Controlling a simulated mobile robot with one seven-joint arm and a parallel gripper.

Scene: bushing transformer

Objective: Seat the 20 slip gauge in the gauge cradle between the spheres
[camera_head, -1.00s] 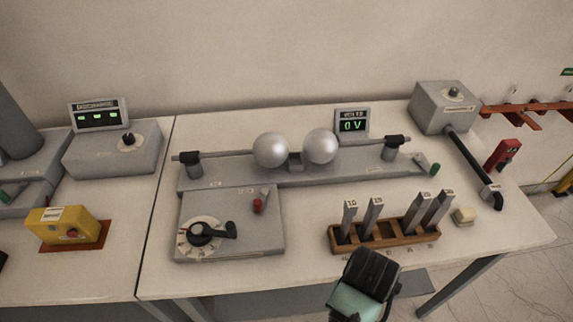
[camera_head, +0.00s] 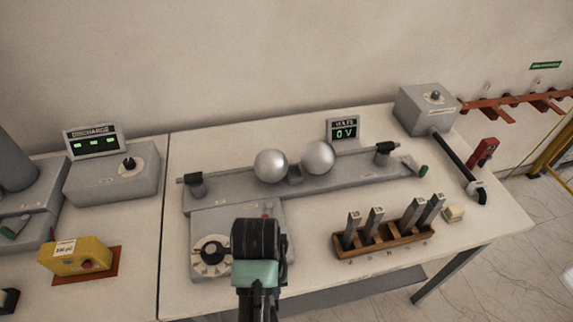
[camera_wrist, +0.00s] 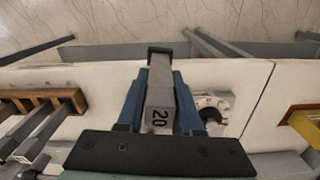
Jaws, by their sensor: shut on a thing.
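The 20 slip gauge (camera_wrist: 160,100) is a grey bar marked "20". In the wrist view it lies between the blue fingers of my gripper (camera_wrist: 160,85), which is shut on it. In the head view my gripper (camera_head: 258,240) is over the front of the grey panel, and the arm hides the gauge. The two silver spheres, left (camera_head: 271,166) and right (camera_head: 318,157), stand on the long grey bench at the back. The gauge cradle (camera_head: 295,175) is a small grey block between and below them. My gripper is in front of the cradle and apart from it.
A wooden rack (camera_head: 385,240) with several slip gauges stands at the right. A small pale block (camera_head: 454,213) lies beside it. A dial panel (camera_head: 212,252) is left of my gripper. A volts display (camera_head: 344,130) stands behind the spheres. Bare tabletop lies between bench and rack.

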